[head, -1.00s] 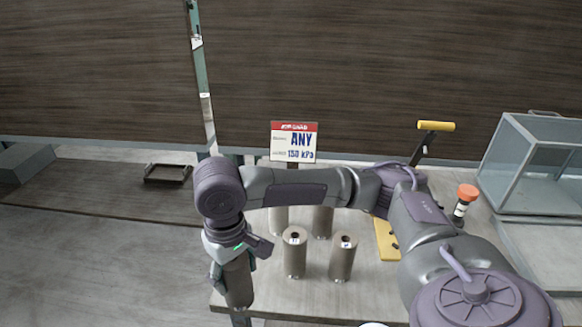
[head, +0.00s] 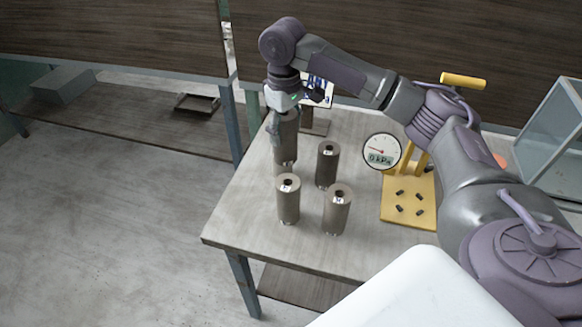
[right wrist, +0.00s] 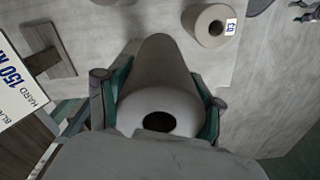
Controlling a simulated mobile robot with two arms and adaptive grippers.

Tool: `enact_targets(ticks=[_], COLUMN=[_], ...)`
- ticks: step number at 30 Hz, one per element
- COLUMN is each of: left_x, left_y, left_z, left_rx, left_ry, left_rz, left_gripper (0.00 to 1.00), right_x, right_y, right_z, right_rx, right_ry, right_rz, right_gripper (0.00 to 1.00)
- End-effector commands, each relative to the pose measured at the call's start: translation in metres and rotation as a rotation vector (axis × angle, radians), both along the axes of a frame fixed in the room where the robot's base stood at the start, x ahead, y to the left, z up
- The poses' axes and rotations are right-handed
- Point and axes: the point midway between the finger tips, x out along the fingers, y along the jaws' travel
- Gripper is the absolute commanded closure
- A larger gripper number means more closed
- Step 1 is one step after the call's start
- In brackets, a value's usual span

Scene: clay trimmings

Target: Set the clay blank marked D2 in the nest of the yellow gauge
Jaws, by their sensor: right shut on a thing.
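My right gripper (head: 284,115) is shut on a grey-brown clay blank (head: 287,145) at the back left of the table. In the right wrist view the fingers (right wrist: 158,112) sit on both sides of this blank (right wrist: 160,75), its holed end facing the camera. No mark on it is readable, and I cannot tell whether its far end touches the table. Three other clay blanks stand upright: one behind (head: 327,165), one front left (head: 288,200), one front right (head: 337,210). The yellow gauge (head: 424,222) is to their right; several dark pegs stand on its bare base. My left gripper is out of view.
The gauge's round dial (head: 381,152) reads 0 kPa. A sign (head: 319,92) stands at the table's back, partly behind my arm. A glass-sided case (head: 558,130) is at the right. The table (head: 245,215) is bare at its front left.

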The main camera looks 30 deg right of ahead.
Motion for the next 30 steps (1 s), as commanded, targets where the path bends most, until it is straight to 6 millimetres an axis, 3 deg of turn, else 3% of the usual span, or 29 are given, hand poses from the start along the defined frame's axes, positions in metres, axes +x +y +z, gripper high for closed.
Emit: enact_targets(ticks=[6,10,24,30], left_x=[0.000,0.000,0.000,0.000], left_y=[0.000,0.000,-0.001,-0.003], left_z=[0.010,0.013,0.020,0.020], left_rx=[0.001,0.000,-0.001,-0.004], left_ry=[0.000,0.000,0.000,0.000], left_rz=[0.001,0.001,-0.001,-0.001], left_gripper=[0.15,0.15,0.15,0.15], right_x=[-0.001,0.000,0.000,0.000], right_y=[-0.001,0.000,0.001,0.000], right_z=[-0.053,-0.076,-0.125,-0.129], right_rx=[-0.001,0.000,0.001,0.001], right_ry=[0.001,0.000,-0.003,-0.004], right_rz=[-0.001,0.000,-0.001,-0.001], right_gripper=[0.98,0.98,0.98,0.98])
